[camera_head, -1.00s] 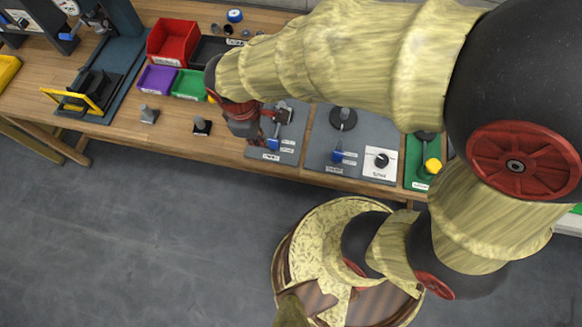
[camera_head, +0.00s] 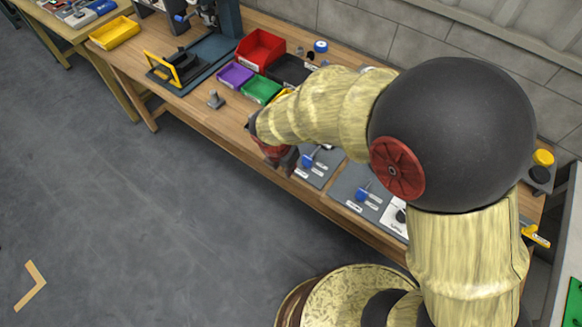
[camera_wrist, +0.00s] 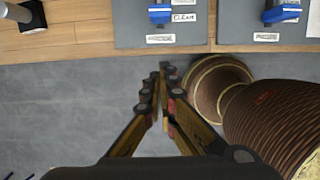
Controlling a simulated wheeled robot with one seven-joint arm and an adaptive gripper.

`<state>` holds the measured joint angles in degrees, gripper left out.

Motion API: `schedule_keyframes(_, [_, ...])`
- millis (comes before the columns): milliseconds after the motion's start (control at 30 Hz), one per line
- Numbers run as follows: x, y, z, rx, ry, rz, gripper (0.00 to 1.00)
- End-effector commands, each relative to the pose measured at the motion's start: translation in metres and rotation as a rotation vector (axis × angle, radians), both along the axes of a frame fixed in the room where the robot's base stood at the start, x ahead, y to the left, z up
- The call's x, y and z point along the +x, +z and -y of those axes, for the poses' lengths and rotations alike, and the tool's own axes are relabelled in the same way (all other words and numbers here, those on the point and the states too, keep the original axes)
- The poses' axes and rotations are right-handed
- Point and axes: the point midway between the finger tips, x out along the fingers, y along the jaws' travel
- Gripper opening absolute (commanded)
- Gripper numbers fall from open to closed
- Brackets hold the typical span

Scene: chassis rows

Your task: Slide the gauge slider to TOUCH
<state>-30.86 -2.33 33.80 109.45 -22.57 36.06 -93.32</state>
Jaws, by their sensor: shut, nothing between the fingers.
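Two grey panels lie side by side at the bench's front edge, each with a blue slider. The left panel (camera_wrist: 130,22) has its blue slider (camera_wrist: 160,14) beside a CLEAR label; in the head view this slider (camera_head: 308,162) is just right of my gripper. The right panel (camera_wrist: 236,14) has another blue slider (camera_wrist: 280,14), also in the head view (camera_head: 363,194). The front name labels are too small to read, so I cannot tell which is the gauge. My gripper (camera_wrist: 165,72) is shut and empty, apart from both sliders. In the head view my gripper (camera_head: 285,160) is partly hidden by my arm.
Behind my gripper stand a red bin (camera_head: 260,48), a purple bin (camera_head: 235,75) and a green bin (camera_head: 261,90). A grey post on a base (camera_head: 215,100) stands left on the bench. A white dial plate (camera_head: 398,219) is right of the panels.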

Motion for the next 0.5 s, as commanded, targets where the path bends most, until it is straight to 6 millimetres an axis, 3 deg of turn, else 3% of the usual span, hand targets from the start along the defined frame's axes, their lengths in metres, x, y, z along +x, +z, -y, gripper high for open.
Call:
schedule_keyframes(33, [0.001,-0.014,0.002,-0.001,-0.002,-0.002,0.00])
schedule_keyframes(367, [0.014,-0.076,0.012,-0.001,-0.003,-0.002,0.00])
schedule_keyframes(500, [0.031,-0.075,0.024,0.001,-0.006,0.002,0.00])
